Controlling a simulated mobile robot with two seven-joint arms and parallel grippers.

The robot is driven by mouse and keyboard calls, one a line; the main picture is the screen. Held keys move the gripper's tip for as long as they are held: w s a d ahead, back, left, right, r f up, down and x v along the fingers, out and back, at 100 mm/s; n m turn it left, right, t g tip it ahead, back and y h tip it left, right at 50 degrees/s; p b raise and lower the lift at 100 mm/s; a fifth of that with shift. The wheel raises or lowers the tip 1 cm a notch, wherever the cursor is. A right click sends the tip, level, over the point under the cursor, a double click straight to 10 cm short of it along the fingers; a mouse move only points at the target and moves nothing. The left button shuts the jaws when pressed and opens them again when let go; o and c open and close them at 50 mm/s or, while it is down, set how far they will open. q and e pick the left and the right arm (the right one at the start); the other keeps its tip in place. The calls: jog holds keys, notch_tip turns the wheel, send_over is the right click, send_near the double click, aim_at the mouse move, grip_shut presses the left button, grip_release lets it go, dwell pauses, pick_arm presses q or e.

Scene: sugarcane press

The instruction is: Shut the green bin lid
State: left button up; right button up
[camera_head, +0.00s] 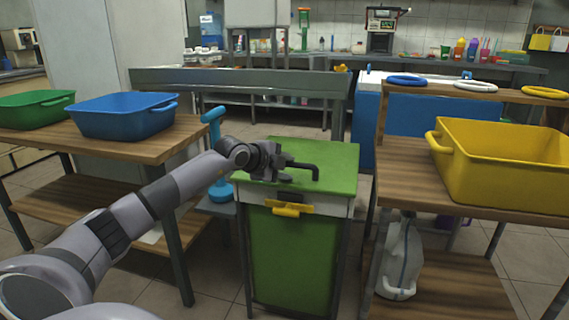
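The green bin (290,260) stands in the middle between two wooden tables. Its green lid (335,158) lies level across the top, above a pale rim, and I see no clear gap under its front edge. A yellow handle (288,209) is on the bin's front. My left gripper (302,178) is over the front left part of the lid, with its dark fingers spread apart and nothing between them. I cannot tell whether the fingers touch the lid. My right gripper is not in view.
A blue tub (125,116) and a green tub (32,109) stand on the left table. A yellow tub (508,165) stands on the right table (408,176). A blue plunger-like object (219,190) is left of the bin. Floor shows in front.

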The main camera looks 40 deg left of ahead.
pick_arm(q)
jog(key=shift+s+f, duration=0.2)
jog(key=shift+f, duration=0.3)
jog(key=shift+s+r, duration=0.15)
jog(key=shift+s, duration=0.05)
jog(key=r+p+v, duration=0.1)
jog(key=v, duration=0.5)
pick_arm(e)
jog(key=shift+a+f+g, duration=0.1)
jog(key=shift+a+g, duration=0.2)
pick_arm(q)
jog(key=shift+s+r, duration=0.1)
jog(key=shift+r, duration=0.05)
jog(key=shift+d, duration=0.1)
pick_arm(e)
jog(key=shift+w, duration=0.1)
